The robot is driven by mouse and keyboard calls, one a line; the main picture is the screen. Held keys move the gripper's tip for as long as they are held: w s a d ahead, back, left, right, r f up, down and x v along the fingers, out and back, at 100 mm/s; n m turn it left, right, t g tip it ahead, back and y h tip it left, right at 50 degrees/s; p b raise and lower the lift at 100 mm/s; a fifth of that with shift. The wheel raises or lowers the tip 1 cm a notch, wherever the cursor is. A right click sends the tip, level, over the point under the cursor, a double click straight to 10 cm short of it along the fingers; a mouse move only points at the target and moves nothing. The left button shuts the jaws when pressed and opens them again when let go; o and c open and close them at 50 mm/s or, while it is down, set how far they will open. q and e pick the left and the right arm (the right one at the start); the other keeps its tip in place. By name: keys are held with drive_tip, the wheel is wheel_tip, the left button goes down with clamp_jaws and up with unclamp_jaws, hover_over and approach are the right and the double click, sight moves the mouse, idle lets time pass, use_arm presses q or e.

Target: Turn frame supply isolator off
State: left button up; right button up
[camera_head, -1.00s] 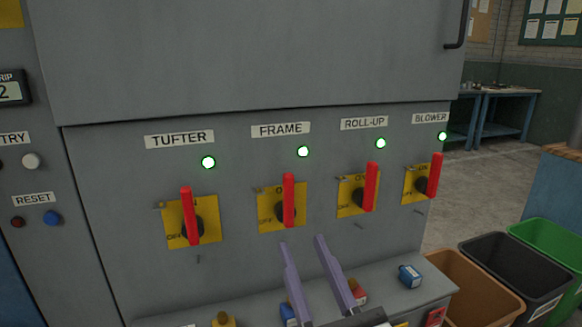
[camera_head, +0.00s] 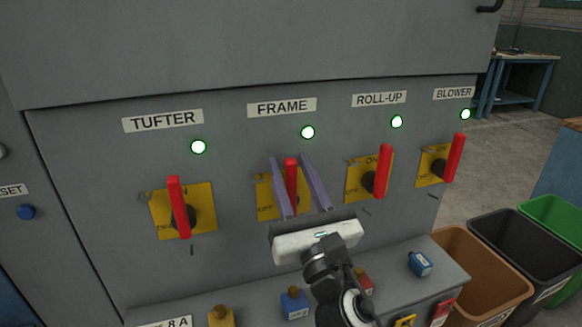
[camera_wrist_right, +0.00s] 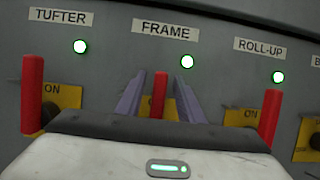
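The frame isolator is a red upright handle (camera_head: 291,181) on a yellow plate (camera_head: 264,200) under the FRAME label (camera_head: 281,107). Its green lamp (camera_head: 307,132) is lit. My right gripper (camera_head: 289,162) is open, with one purple finger on each side of the red handle. The wrist view (camera_wrist_right: 160,85) also shows the frame handle (camera_wrist_right: 159,92) between the fingers, with a gap on both sides. The lower part of the handle is hidden there by the gripper body. My left gripper is not in view.
Similar red handles stand upright at TUFTER (camera_head: 177,207), ROLL-UP (camera_head: 384,172) and BLOWER (camera_head: 454,158), each with a lit green lamp. A grey ledge (camera_head: 385,262) below holds small blue, red and yellow items. Brown (camera_head: 476,285), black and green bins stand at the right.

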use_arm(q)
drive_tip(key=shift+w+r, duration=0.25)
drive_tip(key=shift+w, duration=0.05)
use_arm(e)
drive_tip(key=shift+w+r, duration=0.1)
drive_tip(key=shift+w, duration=0.1)
drive_tip(key=shift+c, duration=0.2)
clamp_jaws()
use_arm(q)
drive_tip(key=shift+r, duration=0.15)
use_arm(e)
drive_tip(key=shift+a, duration=0.1)
